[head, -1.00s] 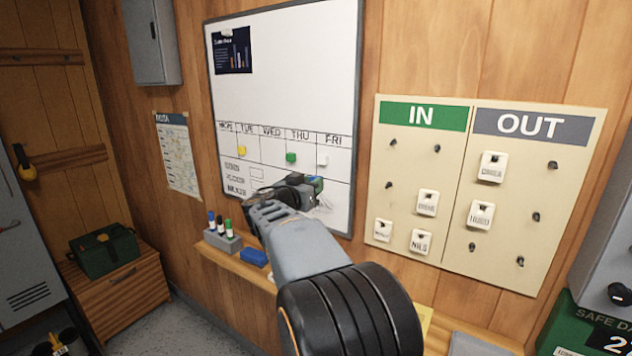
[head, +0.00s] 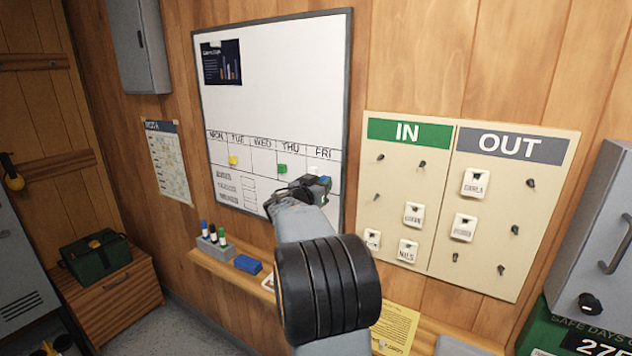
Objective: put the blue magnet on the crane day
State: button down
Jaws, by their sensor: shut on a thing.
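The whiteboard (head: 290,60) has day columns MON to FRI. My gripper (head: 318,185) is in front of the board's lower right, shut on the blue magnet (head: 326,181), of which only a small part shows. I cannot tell whether the magnet touches the board. Small handwritten lines (head: 226,188) with boxes beside them are at the board's lower left, too small to read; I cannot tell which day is the crane day.
Below the board, a wooden shelf (head: 215,263) holds a pen holder (head: 213,247) with pens, a blue block (head: 248,264) and a yellow sheet (head: 397,325). The IN/OUT tag board (head: 440,255) with pegs is close to the right of my arm.

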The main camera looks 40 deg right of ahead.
jog(key=shift+d, duration=0.15)
jog(key=shift+f+b, duration=0.1)
jog(key=shift+b, duration=2.7)
dwell(0.5)
jog(key=shift+b+x, duration=0.4)
jog(key=shift+x, duration=0.6)
dwell(1.3)
jog(key=shift+b, duration=0.45)
dwell(1.8)
